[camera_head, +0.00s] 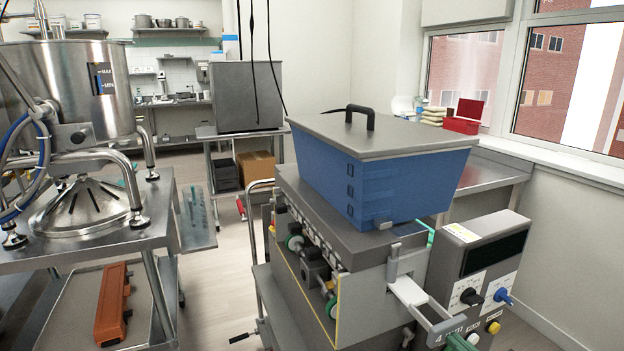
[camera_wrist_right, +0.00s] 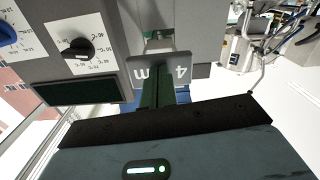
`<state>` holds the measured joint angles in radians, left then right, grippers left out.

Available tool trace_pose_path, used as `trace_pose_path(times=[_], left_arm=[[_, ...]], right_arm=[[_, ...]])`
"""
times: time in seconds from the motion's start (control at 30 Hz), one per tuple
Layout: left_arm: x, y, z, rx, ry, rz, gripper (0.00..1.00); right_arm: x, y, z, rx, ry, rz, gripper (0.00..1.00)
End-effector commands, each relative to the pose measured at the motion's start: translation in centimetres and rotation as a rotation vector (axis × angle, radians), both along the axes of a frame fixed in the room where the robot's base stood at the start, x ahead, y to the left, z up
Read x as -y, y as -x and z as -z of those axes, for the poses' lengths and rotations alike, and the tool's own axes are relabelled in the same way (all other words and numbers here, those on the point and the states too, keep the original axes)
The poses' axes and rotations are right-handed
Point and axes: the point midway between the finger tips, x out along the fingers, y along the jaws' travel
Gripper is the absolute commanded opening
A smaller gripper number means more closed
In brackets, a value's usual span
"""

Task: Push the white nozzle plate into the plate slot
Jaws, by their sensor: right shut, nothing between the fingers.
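The white nozzle plate (camera_head: 408,290) sticks out of the plate slot in the front of the depositor, below the blue hopper. Its grey end tab (camera_head: 447,328) carries the mark "4 mm" and also shows in the right wrist view (camera_wrist_right: 160,70). My right gripper (camera_head: 460,341) is at the bottom edge of the head view, by the outer face of the tab. In the wrist view its green fingers (camera_wrist_right: 157,92) are shut, empty, and end at the tab; I cannot tell whether they touch it. The slot's inside is hidden. My left gripper is not in view.
The blue hopper (camera_head: 385,180) with a grey lid sits on the depositor. A control box (camera_head: 480,265) with knobs stands close to the right of the plate. A steel kettle (camera_head: 70,90) on a cart is at the left, with an orange case (camera_head: 113,305) below.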

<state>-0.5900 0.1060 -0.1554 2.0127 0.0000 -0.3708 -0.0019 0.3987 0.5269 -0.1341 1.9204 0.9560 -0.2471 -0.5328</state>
Motion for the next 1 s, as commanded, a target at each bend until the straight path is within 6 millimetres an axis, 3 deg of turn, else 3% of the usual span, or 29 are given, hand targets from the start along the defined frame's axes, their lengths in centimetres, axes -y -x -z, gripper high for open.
trace_pose_path(times=[1.0], left_arm=[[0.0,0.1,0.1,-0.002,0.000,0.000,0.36]], right_arm=[[-0.9,-2.0,0.0,0.000,0.001,0.000,0.00]])
